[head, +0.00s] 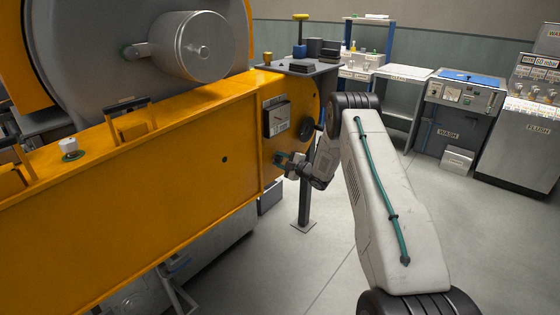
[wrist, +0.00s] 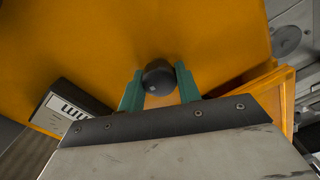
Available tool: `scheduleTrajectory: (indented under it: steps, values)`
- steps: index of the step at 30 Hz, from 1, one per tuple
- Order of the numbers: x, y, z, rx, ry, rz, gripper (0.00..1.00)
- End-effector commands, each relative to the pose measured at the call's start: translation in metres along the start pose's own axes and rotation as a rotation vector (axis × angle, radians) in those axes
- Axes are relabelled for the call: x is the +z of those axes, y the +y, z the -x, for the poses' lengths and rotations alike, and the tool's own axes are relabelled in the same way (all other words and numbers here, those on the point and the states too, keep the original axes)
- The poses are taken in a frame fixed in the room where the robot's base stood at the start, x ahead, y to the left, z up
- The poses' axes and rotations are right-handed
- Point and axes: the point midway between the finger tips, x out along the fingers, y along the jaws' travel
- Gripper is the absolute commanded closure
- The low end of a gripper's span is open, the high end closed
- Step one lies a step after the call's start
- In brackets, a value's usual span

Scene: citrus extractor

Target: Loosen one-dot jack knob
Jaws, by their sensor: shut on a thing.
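A dark round knob (wrist: 159,77) sticks out of the machine's orange panel (wrist: 170,30) in the wrist view. One small pale dot shows on its face. My gripper (wrist: 158,88) has its two green fingers on either side of the knob, shut on it. In the head view my gripper (head: 281,159) is at the lower right end of the orange machine (head: 150,170), and the fingers hide the knob there.
A label plate (head: 277,118) is on the panel just above my gripper, and a dark round knob (head: 306,128) is to its right. A dark side table (head: 300,68) stands behind the machine's end. The wash unit (head: 460,105) and flush unit (head: 530,130) stand at right. The floor at centre is clear.

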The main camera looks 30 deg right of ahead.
Motion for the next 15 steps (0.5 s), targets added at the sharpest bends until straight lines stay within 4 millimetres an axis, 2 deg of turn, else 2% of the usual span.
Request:
scheduleTrajectory:
  steps: [6, 15]
  values:
    - [-0.0006, -0.0002, -0.0009, 0.000, 0.001, 0.152, 0.89]
    - [-0.0008, -0.0005, -0.0013, 0.000, 0.001, 0.273, 0.89]
